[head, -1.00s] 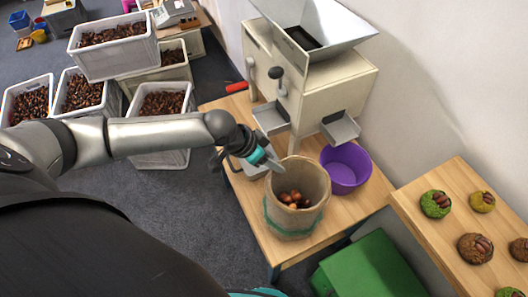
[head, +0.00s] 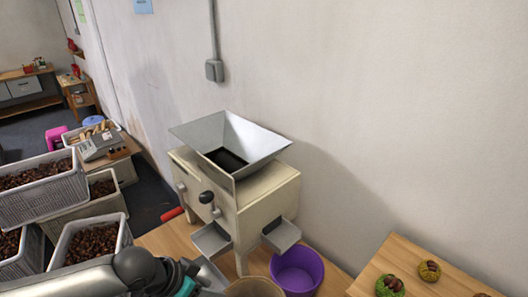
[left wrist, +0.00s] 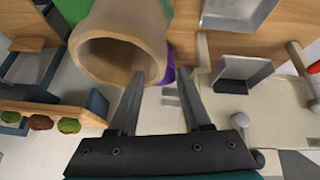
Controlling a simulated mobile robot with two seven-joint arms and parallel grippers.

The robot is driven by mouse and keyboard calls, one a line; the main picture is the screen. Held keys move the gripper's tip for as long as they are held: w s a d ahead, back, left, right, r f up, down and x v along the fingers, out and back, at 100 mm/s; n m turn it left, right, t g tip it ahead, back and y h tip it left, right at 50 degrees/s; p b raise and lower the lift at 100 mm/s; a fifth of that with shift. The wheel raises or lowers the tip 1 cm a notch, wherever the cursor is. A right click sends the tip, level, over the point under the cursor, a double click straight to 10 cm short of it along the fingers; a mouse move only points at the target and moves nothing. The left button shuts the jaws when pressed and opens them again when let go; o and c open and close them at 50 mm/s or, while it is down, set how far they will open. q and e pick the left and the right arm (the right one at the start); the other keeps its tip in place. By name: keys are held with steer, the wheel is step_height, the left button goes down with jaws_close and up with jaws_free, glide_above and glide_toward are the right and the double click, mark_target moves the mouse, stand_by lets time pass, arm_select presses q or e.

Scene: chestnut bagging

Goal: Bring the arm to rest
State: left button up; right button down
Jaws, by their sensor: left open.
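My left gripper (head: 200,285) is at the bottom edge of the head view, partly cut off, beside the tan bag (head: 255,287), of which only the top rim shows. My right gripper is in neither view.
A cream sorting machine (head: 240,205) with a metal hopper and trays stands on the wooden table (head: 165,240) by the wall. A purple bowl (head: 298,272) is below it. Crates of chestnuts (head: 42,190) stand at left. A board (head: 425,254) with mossy pieces is at right.

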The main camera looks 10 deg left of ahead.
arm_select(q)
steer(key=s+d+m, duration=0.1)
steer(key=s+d, duration=0.5)
steer(key=d, duration=0.4)
steer(key=s+a+n+g+y, duration=0.1)
steer(key=s+a+n+y, duration=0.35)
steer(key=s+a, duration=0.45)
steer(key=s+f+g+b, duration=0.2)
steer(key=f+b, duration=0.7)
steer(key=f, duration=2.2)
steer(key=s+a+f+b, duration=0.1)
steer(key=s+f+b, duration=0.3)
steer(key=s+f, duration=0.3)
steer(key=s+a+f+b, duration=0.1)
steer(key=s+f+b, duration=0.3)
steer(key=s+f, duration=0.4)
step_height(320, 180, down, 6)
steer(key=shift+s+f+g, duration=0.25)
steer(key=shift+s+g, duration=0.05)
